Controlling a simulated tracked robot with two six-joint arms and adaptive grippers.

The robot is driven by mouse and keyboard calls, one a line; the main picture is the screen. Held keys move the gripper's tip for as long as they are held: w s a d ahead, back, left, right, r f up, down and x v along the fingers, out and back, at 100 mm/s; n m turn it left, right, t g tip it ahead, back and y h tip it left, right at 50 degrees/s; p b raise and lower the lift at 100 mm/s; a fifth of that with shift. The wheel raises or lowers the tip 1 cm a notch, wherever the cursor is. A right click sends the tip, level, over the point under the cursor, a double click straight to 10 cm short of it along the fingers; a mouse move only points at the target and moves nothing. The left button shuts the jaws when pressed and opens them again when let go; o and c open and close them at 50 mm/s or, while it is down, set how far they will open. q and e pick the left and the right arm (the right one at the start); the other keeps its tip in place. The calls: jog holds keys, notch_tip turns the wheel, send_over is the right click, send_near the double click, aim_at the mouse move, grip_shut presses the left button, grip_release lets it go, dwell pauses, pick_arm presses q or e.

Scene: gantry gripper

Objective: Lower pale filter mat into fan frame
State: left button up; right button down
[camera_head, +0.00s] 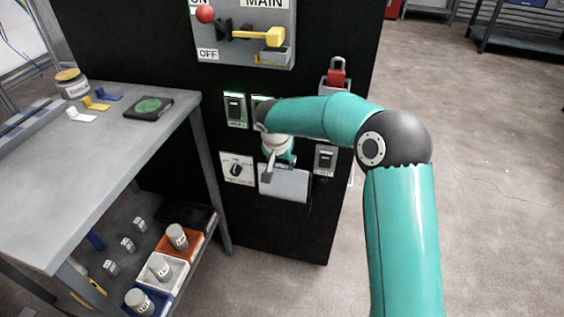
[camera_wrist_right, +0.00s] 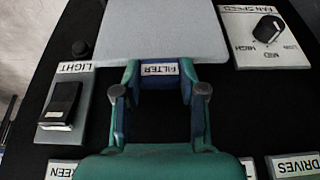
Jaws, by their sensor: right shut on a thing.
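The pale filter mat (camera_head: 286,183) is a flat light-grey sheet in front of the black cabinet's lower part. My right gripper (camera_head: 285,163) is shut on its upper edge, as the head view shows. In the right wrist view the mat (camera_wrist_right: 165,30) spreads beyond the fingertips of my right gripper (camera_wrist_right: 160,75), and a FILTER label (camera_wrist_right: 160,69) shows between the fingers. A dark frame (camera_head: 285,204) shows just below the mat in the head view. I cannot tell whether the mat's lower edge is inside it. My left gripper is not in view.
A fan speed dial (camera_head: 236,169) is left of the mat and a light switch (camera_head: 325,159) right of it. A grey bench (camera_head: 95,165) stands left, with bins (camera_head: 180,244) on its lower shelf. The floor at right is open.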

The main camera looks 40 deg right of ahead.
aim_at(282, 170)
jog(key=shift+f+b, duration=1.45)
jog(key=shift+f, duration=0.1)
jog(key=c, duration=0.6)
grip_release()
jog(key=shift+r, duration=0.1)
jog(key=v, duration=1.1)
jog(key=shift+a+r, duration=0.15)
jog(key=shift+r, duration=0.15)
